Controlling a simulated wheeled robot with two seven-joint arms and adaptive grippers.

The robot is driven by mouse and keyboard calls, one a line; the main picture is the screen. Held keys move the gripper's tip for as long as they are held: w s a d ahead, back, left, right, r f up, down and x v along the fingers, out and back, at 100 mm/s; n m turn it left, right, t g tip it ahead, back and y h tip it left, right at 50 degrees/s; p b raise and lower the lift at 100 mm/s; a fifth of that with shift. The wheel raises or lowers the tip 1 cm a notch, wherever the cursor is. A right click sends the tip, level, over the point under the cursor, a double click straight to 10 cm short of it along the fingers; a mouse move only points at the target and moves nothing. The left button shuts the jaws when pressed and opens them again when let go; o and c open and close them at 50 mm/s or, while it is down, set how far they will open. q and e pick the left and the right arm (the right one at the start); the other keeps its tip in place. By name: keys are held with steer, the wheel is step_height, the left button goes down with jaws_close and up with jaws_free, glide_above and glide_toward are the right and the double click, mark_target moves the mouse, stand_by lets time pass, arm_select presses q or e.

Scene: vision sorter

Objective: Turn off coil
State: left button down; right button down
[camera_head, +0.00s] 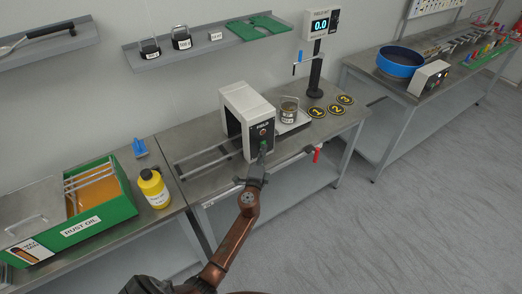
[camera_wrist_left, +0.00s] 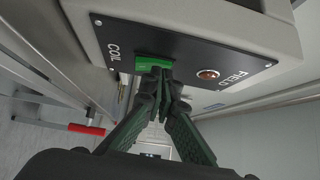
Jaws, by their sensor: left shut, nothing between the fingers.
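The coil unit (camera_head: 237,101) is a pale arch-shaped housing standing over rails on the middle bench. Its black front panel (camera_wrist_left: 110,37) reads COIL and FIELD. A green switch (camera_wrist_left: 143,63) sits by the COIL label, and a small red lamp (camera_wrist_left: 208,74) sits by FIELD. My left gripper (camera_wrist_left: 162,76) is shut and empty, with its fingertips at the green switch and covering part of it. I cannot tell whether they touch it. In the head view the left gripper (camera_head: 262,152) is in front of the panel. My right gripper is not in view.
A metal pot (camera_head: 289,110) stands on a tray right of the unit. A red-ended handle (camera_head: 316,155) sticks out at the bench front. A yellow bottle (camera_head: 153,188) and a green rust oil bin (camera_head: 121,205) are at the left. Numbered discs (camera_head: 335,109) lie at the right.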

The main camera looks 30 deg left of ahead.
arm_select(q)
steer(key=s+d, duration=0.3)
steer(key=s, duration=0.2)
steer(key=s+d+r+p, duration=0.1)
steer(key=s+d, duration=0.2)
steer(key=s, duration=0.3)
steer(key=shift+d+r, duration=0.3)
steer(key=shift+d, duration=0.05)
